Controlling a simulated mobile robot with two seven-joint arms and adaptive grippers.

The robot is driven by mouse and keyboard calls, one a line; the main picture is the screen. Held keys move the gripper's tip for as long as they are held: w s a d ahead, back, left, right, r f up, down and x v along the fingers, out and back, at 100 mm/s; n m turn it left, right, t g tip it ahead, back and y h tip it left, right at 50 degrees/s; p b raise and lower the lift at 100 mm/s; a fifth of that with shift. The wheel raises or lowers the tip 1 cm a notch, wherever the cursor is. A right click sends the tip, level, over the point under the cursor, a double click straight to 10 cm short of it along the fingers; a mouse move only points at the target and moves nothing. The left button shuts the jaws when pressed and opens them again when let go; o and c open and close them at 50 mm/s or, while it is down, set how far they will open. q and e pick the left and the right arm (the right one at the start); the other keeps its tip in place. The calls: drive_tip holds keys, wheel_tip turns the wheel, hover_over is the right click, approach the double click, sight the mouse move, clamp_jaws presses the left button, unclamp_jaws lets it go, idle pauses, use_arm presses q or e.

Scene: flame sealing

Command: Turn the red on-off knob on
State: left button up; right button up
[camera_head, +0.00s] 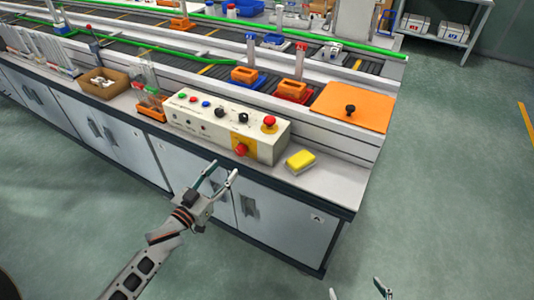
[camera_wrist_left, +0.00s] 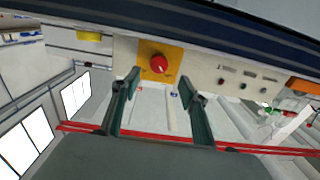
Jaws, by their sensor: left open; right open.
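The red on-off knob (camera_head: 241,149) sits on a yellow plate on the front face of a beige control box (camera_head: 206,136) at the bench's front edge. The knob also shows in the left wrist view (camera_wrist_left: 158,64), a little beyond and between my fingertips. My left gripper (camera_head: 222,174) is open and empty, in front of and below the knob, and not touching it. It also shows in the left wrist view (camera_wrist_left: 157,86). My right gripper (camera_head: 358,288) is at the bottom edge, open and empty, far from the box.
A red mushroom button (camera_head: 269,122) and small coloured buttons top the box. A yellow sponge (camera_head: 300,160) lies to its right, a cardboard box (camera_head: 103,82) to its left. An orange panel with a black knob (camera_head: 353,105) is behind. The floor in front is clear.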

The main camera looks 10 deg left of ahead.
sight(239, 153)
use_arm(q)
drive_tip(key=x, duration=0.8)
drive_tip(key=shift+w+d+b, duration=0.15)
drive_tip(key=shift+b, duration=0.2)
drive_tip(key=shift+r, duration=0.1)
drive_tip(key=c, duration=1.1)
